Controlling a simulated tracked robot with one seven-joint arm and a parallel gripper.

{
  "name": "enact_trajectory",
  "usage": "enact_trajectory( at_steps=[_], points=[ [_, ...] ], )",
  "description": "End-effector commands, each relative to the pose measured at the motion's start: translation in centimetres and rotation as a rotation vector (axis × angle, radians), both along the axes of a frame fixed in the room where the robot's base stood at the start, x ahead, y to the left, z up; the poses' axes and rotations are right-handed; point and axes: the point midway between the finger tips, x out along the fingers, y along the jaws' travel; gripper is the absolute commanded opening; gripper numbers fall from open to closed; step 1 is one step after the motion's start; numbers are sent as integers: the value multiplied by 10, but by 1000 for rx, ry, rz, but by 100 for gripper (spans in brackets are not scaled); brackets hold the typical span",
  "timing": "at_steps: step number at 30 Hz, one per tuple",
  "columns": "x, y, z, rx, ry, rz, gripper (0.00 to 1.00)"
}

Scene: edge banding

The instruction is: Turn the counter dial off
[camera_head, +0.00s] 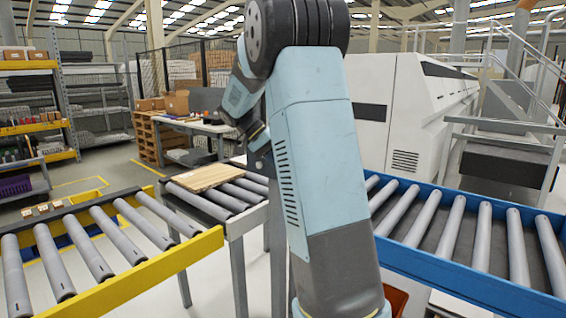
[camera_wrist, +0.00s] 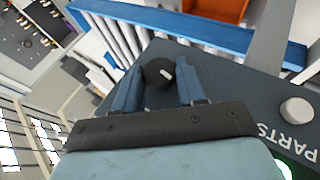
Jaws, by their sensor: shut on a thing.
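A black round dial (camera_wrist: 158,73) with a short white pointer mark sits on a dark grey panel (camera_wrist: 245,90) in the wrist view. The mark is slanted in the picture. My gripper (camera_wrist: 157,80) has one blue finger on each side of the dial and is shut on it. Any label of this dial is hidden or out of view. In the head view my arm hides the gripper, the dial and the panel.
A silver knob (camera_wrist: 295,110) stands on the panel near white "PARTS" lettering (camera_wrist: 287,140), with a green light (camera_wrist: 284,169) below. A blue conveyor rail (camera_wrist: 200,30) runs behind the panel. Roller conveyors flank my arm, and a wooden board (camera_head: 205,177) lies on the left one.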

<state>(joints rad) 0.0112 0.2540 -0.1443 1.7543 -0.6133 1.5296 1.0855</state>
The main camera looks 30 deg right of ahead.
Motion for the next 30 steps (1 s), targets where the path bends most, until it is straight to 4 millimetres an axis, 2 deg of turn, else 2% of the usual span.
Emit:
enact_trajectory(
  at_steps=[20,21,27,30],
  points=[
    [2,1,-1,-23,61,4,10],
    [2,1,-1,-22,60,4,43],
    [2,1,-1,-22,61,3,62],
    [2,1,-1,-23,62,3,64]
  ],
)
